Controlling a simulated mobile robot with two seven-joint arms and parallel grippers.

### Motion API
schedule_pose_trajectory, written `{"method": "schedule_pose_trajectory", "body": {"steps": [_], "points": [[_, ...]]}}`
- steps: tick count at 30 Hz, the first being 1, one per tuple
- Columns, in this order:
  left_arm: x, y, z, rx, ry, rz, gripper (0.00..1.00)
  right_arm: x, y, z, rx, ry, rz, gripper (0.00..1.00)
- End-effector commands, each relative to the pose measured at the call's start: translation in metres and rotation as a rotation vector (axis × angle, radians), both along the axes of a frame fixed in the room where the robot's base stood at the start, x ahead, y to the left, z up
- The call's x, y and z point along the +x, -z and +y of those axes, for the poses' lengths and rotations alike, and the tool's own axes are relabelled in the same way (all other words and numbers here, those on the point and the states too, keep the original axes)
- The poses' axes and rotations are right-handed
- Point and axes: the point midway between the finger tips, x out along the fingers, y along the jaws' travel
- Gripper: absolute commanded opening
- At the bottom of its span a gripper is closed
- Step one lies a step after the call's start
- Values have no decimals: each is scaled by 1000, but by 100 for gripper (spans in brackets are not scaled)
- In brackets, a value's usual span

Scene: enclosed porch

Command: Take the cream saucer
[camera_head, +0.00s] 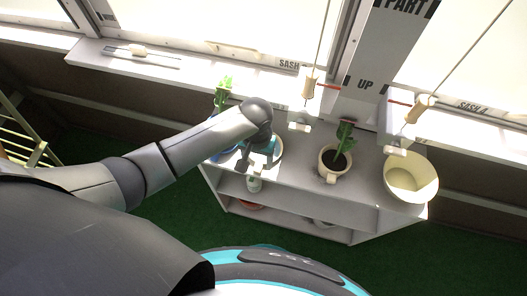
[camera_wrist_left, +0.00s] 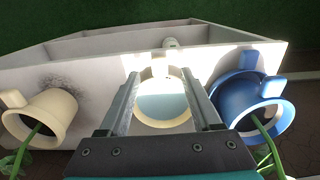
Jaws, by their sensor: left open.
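The cream saucer (camera_wrist_left: 163,122) lies on the top of the grey shelf unit, with a cream rim and a pale blue-grey middle. In the head view its rim (camera_head: 280,152) shows partly beside my left gripper, which hides the rest. My left gripper (camera_head: 258,164) is open and points down over the saucer. In the wrist view the fingers (camera_wrist_left: 162,84) stand on either side of the saucer, with nothing clearly held. Whether they touch it I cannot tell. My right gripper is not in view.
A cream mug-like pot (camera_head: 331,164) with a plant and a larger cream pot (camera_head: 411,178) stand to the right. A blue pot (camera_wrist_left: 245,98) with a plant is close beside the saucer. A small white item (camera_head: 254,184) is near the shelf's front. Window cords hang behind.

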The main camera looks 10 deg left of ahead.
Motion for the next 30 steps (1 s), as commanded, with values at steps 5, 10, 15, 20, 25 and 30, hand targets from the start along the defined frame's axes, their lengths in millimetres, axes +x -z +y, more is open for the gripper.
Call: {"method": "schedule_pose_trajectory", "body": {"steps": [5,10,15,20,25,30], "points": [[1,28,0,0,0,1,65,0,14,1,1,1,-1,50],[1,32,0,-1,1,-1,65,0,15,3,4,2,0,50],[1,31,0,-1,1,-1,63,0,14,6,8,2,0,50],[1,31,0,-1,1,-1,45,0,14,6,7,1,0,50],[1,31,0,0,0,-1,26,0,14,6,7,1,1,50],[1,31,0,0,0,-1,6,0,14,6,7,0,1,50]]}}
